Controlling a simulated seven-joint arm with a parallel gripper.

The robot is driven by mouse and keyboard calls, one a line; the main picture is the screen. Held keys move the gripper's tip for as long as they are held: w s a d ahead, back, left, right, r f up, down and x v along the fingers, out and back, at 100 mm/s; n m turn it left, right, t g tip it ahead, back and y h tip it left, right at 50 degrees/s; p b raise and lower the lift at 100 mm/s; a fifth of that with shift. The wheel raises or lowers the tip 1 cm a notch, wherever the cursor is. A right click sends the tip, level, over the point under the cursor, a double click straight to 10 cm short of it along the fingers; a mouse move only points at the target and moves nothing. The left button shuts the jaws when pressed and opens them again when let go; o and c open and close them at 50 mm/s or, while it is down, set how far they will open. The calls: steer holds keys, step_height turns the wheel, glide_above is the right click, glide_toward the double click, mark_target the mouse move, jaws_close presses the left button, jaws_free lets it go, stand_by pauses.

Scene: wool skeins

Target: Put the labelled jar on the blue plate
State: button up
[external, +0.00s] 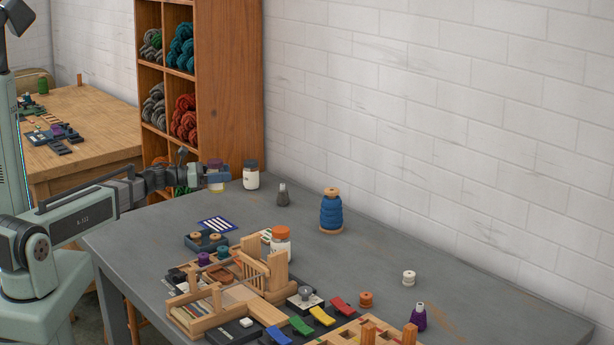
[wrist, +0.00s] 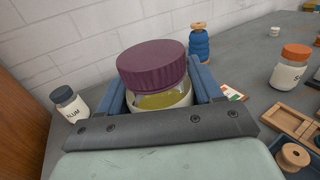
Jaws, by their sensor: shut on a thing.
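My gripper (external: 217,177) is at the back left of the grey table, shut on a jar with a ribbed purple lid (wrist: 152,66). In the wrist view the jar sits upright between the blue fingers, with yellowish contents and a pale band low on its glass; any writing is hidden. In the external view the held jar (external: 215,164) is partly covered by a finger. A white-labelled jar with a dark lid (external: 251,175) stands just right of it, reading ALUM in the wrist view (wrist: 70,104). An orange-lidded labelled jar (external: 281,243) stands mid-table. I cannot make out a blue plate.
A blue thread spool (external: 331,213) and a small grey bottle (external: 283,196) stand near the wall. A wooden loom-like frame (external: 240,280), coloured blocks and trays crowd the front. A striped card (external: 217,224) lies flat. Bare table lies right of centre.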

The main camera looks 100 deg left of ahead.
steer(key=d, duration=0.3)
steer(key=h, duration=0.1)
glide_above(222, 225)
steer(key=shift+m, duration=0.3)
steer(key=shift+a+f, duration=0.2)
steer(key=shift+f, duration=4.75)
steer(key=shift+f, duration=0.15)
steer(key=o, duration=1.2)
steer(key=shift+r, duration=0.2)
steer(key=v, duration=1.2)
steer(key=shift+f, duration=0.15)
